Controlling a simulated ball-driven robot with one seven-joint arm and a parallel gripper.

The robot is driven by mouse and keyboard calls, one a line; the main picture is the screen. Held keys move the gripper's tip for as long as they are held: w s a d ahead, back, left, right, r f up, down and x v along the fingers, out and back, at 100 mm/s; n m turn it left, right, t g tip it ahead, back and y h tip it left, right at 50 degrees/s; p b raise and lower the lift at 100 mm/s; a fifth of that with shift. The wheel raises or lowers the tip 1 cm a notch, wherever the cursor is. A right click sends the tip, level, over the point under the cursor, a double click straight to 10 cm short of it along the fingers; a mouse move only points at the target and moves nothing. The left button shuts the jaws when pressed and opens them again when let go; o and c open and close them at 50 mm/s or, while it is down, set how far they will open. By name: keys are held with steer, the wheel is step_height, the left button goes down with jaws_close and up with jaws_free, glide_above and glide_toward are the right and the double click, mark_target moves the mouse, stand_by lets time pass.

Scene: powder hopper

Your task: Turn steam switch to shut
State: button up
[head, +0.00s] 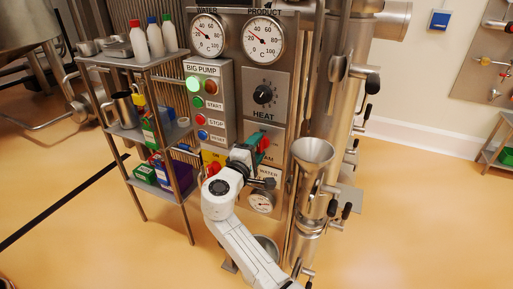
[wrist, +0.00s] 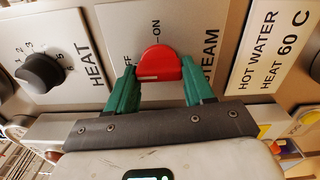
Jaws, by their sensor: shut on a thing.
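The steam switch is a red rounded knob (wrist: 160,60) on a grey plate lettered STEAM, with ON and a partly covered OFF beside it. A short pale mark shows on the knob's near edge; I cannot tell for sure which setting it points to. My gripper (wrist: 160,78) has green fingers on both sides of the knob and is shut on it. In the head view my gripper (head: 257,142) is at the steam panel, with the red knob (head: 264,144) just showing. My gripper and wrist hide much of that panel.
The black heat knob (head: 264,94) is above the steam panel. The pump panel (head: 209,98) with its lit green lamp is to the left. A steel funnel (head: 313,151) stands close to the right of my gripper. A shelf rack (head: 150,58) with bottles stands at left.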

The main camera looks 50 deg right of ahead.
steer(key=o, duration=1)
steer(key=v, duration=1.1)
steer(key=shift+b, duration=0.4)
